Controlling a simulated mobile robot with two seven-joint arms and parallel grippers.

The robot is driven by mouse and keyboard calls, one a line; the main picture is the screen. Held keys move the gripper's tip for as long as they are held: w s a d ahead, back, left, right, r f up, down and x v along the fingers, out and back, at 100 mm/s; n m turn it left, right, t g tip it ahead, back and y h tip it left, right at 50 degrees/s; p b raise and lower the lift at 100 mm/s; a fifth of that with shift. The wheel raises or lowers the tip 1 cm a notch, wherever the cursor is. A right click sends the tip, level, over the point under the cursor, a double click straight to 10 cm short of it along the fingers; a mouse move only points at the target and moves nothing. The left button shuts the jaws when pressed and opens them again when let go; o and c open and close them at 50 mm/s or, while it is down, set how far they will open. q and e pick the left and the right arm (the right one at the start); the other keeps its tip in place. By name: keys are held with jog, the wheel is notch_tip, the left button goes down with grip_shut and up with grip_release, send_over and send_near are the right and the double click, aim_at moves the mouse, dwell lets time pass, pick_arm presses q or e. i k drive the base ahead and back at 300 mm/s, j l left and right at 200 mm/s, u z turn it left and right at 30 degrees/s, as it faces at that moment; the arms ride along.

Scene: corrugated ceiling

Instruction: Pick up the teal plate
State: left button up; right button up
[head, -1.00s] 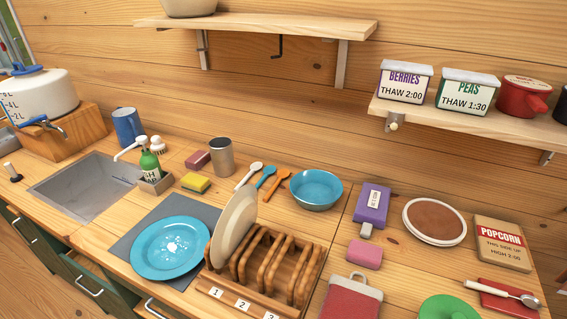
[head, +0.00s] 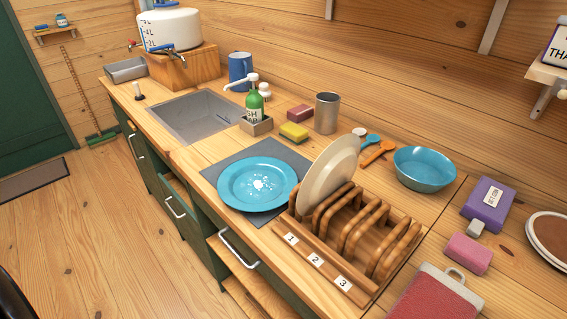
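The teal plate (head: 240,187) lies flat on a dark grey mat (head: 212,169) on the wooden counter, just left of the dish rack. It has white specks or suds near its middle. A cream plate (head: 328,172) stands tilted in the leftmost part of the wooden dish rack (head: 352,238), close to the teal plate's right edge. Neither of my grippers shows in the head view.
A sink (head: 190,116) lies to the left behind the mat. A green soap bottle (head: 254,106), yellow sponge (head: 294,132) and metal cup (head: 327,113) stand behind the plate. A teal bowl (head: 424,168) sits to the right. An open drawer (head: 184,202) juts out below the counter.

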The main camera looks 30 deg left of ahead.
aim_at(260, 183)
jog(key=u, duration=1.65)
